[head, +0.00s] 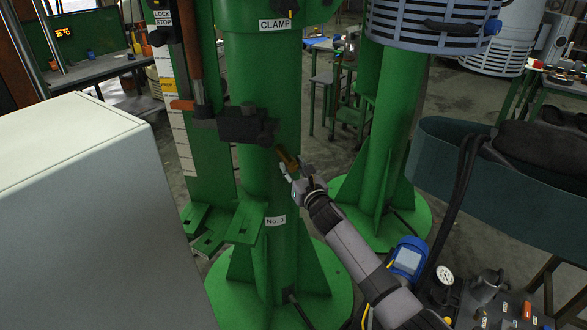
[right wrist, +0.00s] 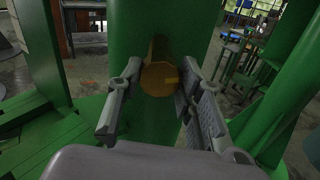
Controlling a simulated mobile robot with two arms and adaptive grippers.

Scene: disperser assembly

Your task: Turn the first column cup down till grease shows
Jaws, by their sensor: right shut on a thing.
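The first green column (head: 262,185) bears the label "No. 1" (head: 276,220). The brass-coloured column cup (head: 286,158) sticks out from the column's right side. My right gripper (head: 292,170) is at the cup, shut on it. In the right wrist view the round end of the cup (right wrist: 157,79) faces me, with a small yellow mark on its right part. The fingers of my right gripper (right wrist: 152,96) stand on either side of it. No grease can be made out on the cup. My left gripper is not in view.
A dark block (head: 245,125) juts from the column just above and left of the cup. A second green column (head: 385,150) stands behind right. A large pale box (head: 70,190) fills the left foreground. A teal tub (head: 450,165) stands at right.

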